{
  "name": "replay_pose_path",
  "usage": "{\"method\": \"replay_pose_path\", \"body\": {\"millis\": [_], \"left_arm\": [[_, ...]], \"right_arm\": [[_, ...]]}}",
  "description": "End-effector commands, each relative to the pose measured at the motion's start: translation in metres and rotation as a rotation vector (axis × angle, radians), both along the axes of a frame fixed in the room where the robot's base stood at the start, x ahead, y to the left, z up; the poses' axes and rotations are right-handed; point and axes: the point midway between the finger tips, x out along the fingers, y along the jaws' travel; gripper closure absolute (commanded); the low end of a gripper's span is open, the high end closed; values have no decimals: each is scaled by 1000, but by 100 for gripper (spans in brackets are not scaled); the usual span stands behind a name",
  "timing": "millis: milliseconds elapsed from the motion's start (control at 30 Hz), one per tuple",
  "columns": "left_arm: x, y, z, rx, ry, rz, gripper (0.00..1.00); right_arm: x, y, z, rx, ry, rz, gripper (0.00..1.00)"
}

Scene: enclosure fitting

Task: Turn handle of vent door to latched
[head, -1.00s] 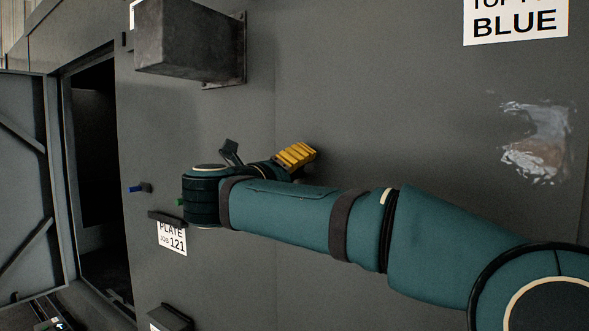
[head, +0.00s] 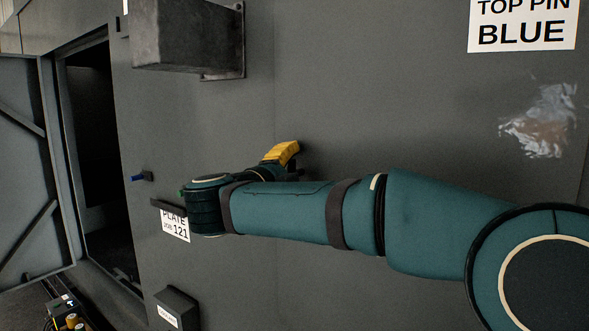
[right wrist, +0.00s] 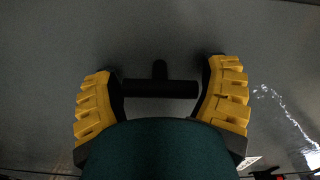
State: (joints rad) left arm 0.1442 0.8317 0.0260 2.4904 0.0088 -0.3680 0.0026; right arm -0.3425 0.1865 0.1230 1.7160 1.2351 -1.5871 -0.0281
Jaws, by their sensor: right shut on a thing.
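In the right wrist view, a black T-shaped handle (right wrist: 160,89) stands out from a grey panel, its crossbar lying level in the picture. My right gripper (right wrist: 160,74) has one yellow-ridged finger at each end of the crossbar and is shut on it. In the head view my right gripper (head: 285,157) is at the grey wall (head: 370,110), with one yellow finger showing. The handle is hidden there behind my right arm and gripper. I cannot tell the vent door's outline from the wall. My left gripper is not in view.
A dark box (head: 185,35) juts from the wall above, and a smaller one (head: 177,306) sits low. A blue pin (head: 142,177) and a plate label (head: 176,226) are left of my right wrist. An open door (head: 28,170) stands at far left.

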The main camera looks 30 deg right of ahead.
Motion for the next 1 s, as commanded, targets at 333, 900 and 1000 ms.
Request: {"method": "replay_pose_path", "body": {"millis": [333, 900, 1000], "left_arm": [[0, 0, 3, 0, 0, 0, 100], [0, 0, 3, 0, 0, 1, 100], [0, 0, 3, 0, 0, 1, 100]], "right_arm": [[0, 0, 0, -15, 24, 0, 59], [0, 1, 0, -14, 22, 1, 0], [-3, 7, 0, -13, 21, 2, 0]]}}
